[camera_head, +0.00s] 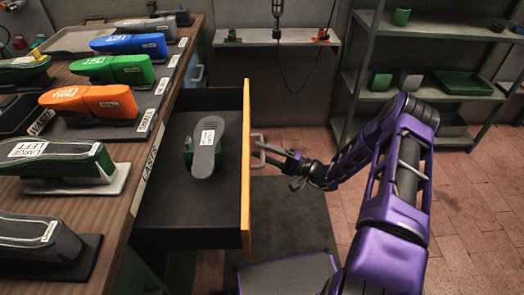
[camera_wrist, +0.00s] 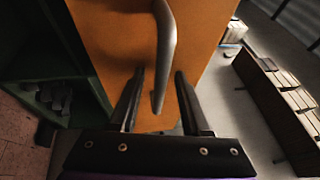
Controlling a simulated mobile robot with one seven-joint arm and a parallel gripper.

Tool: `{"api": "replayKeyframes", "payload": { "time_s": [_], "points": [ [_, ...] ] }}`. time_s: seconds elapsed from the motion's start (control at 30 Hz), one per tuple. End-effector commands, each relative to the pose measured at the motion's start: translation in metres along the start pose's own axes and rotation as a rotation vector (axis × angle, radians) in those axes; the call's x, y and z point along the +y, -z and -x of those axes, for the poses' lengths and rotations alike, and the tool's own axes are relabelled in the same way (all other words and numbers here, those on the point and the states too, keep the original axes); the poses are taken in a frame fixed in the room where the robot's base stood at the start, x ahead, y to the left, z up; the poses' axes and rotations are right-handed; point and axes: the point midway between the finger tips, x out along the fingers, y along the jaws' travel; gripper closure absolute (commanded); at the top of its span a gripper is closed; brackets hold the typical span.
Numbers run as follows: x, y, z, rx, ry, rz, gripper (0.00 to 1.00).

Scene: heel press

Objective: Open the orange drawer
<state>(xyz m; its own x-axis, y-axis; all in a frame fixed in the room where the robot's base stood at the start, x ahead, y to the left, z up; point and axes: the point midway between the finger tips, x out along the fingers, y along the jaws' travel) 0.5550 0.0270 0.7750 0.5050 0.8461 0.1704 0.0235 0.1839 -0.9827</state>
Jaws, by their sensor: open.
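The drawer with the orange front (camera_head: 246,170) stands pulled out from the workbench, its dark inside showing. The orange front also fills the middle of the wrist view (camera_wrist: 110,40). A grey bar handle (camera_head: 257,140) sticks out from the front, and it shows in the wrist view (camera_wrist: 166,45). My gripper (camera_head: 283,160) is at the handle on the outer side of the front. In the wrist view my gripper (camera_wrist: 160,76) is open, with the lower end of the handle between its two fingers. Gaps show beside the handle; any contact is unclear.
A grey shoe sole with a green part (camera_head: 205,150) lies in the drawer. The workbench (camera_head: 125,205) on the left carries several labelled shoe forms. A shelf unit (camera_head: 430,95) stands at the back right. Tiled floor (camera_head: 480,210) is clear on the right.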

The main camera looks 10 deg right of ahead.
Motion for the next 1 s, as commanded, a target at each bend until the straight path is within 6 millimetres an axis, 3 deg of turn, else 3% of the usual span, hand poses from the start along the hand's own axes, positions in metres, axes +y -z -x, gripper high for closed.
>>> {"api": "replayKeyframes", "payload": {
  "time_s": [0.17,0.27,0.7,1.0],
  "points": [
    [0.000,0.001,0.005,0.001,0.000,0.000,0.53],
    [0.000,0.001,0.019,0.002,0.000,0.001,0.53],
    [0.001,0.001,0.123,0.005,0.000,0.001,0.53],
    [0.000,0.000,0.168,0.001,0.000,0.000,0.53]
  ]
}}
